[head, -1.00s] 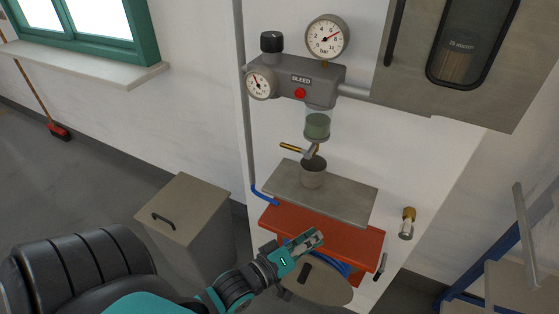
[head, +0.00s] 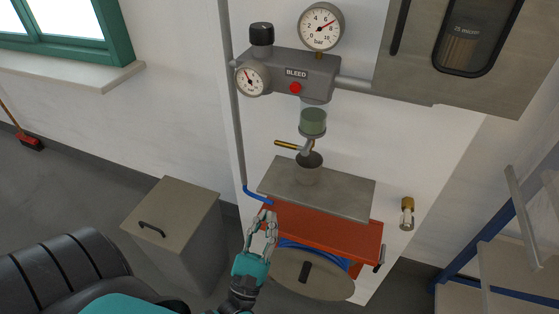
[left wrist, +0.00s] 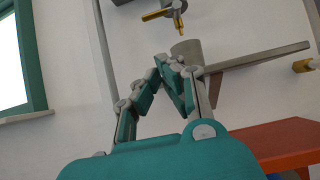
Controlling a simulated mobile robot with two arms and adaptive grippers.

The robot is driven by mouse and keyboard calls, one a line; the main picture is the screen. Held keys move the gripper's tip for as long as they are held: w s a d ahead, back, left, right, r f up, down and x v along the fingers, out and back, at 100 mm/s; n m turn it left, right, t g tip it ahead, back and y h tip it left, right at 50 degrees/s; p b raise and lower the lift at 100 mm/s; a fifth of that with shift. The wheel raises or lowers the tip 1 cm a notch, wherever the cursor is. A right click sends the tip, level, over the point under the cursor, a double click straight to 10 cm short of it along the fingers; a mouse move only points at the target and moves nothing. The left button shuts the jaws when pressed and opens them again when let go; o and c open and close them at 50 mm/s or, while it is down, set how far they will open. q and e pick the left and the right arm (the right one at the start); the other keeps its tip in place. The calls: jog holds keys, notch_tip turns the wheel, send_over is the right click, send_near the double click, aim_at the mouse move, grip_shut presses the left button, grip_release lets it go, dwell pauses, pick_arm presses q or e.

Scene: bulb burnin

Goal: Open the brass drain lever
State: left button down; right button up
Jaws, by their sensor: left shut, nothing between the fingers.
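The brass drain lever (head: 287,145) sticks out to the left under the green-tinted filter bowl (head: 313,122), about level. It also shows at the top of the left wrist view (left wrist: 157,14). A grey cup (head: 308,172) stands on the grey shelf (head: 345,196) just below the drain. My left gripper (head: 267,215) is shut and empty, in front of the red shelf's left end, below and apart from the lever. In the left wrist view its fingertips (left wrist: 163,62) come together below the lever and left of the cup. My right gripper is not in view.
Above are the grey BLEED unit (head: 292,72) with a red button, a black knob and two gauges. The grey shelf and red shelf (head: 330,235) jut out from the wall. A lidded bin (head: 172,217) stands left. Open air lies left of the lever.

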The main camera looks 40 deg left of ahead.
pick_arm(q)
jog(key=p+x, duration=0.4)
jog(key=x, duration=0.6)
jog(key=shift+s+d+r, duration=0.1)
jog(key=shift+r, duration=0.1)
jog(key=r+p, duration=0.1)
jog(key=w+r+p, duration=0.1)
jog(key=r, duration=0.1)
jog(key=shift+r, duration=0.35)
jog(key=shift+w, duration=0.1)
